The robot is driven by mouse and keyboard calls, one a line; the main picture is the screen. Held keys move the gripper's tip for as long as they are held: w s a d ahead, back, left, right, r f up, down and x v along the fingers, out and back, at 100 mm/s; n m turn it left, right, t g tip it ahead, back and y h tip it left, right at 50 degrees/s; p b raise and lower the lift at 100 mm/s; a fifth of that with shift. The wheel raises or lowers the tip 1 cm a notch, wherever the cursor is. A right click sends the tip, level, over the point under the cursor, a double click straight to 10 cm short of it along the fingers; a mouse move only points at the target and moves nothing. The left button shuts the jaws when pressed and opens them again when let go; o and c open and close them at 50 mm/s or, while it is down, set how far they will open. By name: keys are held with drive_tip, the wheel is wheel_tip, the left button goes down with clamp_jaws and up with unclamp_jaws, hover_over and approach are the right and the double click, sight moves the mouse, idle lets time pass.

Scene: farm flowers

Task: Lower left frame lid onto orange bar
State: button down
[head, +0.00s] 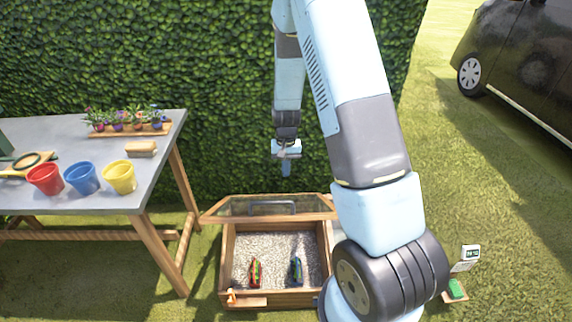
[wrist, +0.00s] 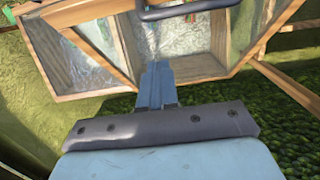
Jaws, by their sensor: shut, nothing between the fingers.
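The wooden frame box (head: 224,262) stands on the grass with pale gravel inside. Its glazed lid (head: 235,208) is raised at the back of the box, tilted, with a grey handle (head: 272,203) on it. A small orange bar (head: 231,296) sits at the box's front left corner. My gripper (head: 286,172) is shut and empty, pointing down above and behind the raised lid, apart from it. In the wrist view, my shut fingers (wrist: 156,78) show in front of wooden framing and panes, with the dark handle (wrist: 185,9) beyond them at the top edge.
A red-and-green item (head: 255,273) and a blue item (head: 296,270) stand in the gravel. A grey table (head: 95,150) with coloured pots and a flower tray stands left. The hedge (head: 220,60) is close behind. My arm hides ground right of the box.

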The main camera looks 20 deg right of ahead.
drive_tip(key=s+f, duration=0.3)
drive_tip(key=f, duration=0.4)
drive_tip(key=shift+s+a+f, duration=0.15)
drive_tip(key=shift+a+f, duration=0.25)
drive_tip(key=shift+a, duration=0.05)
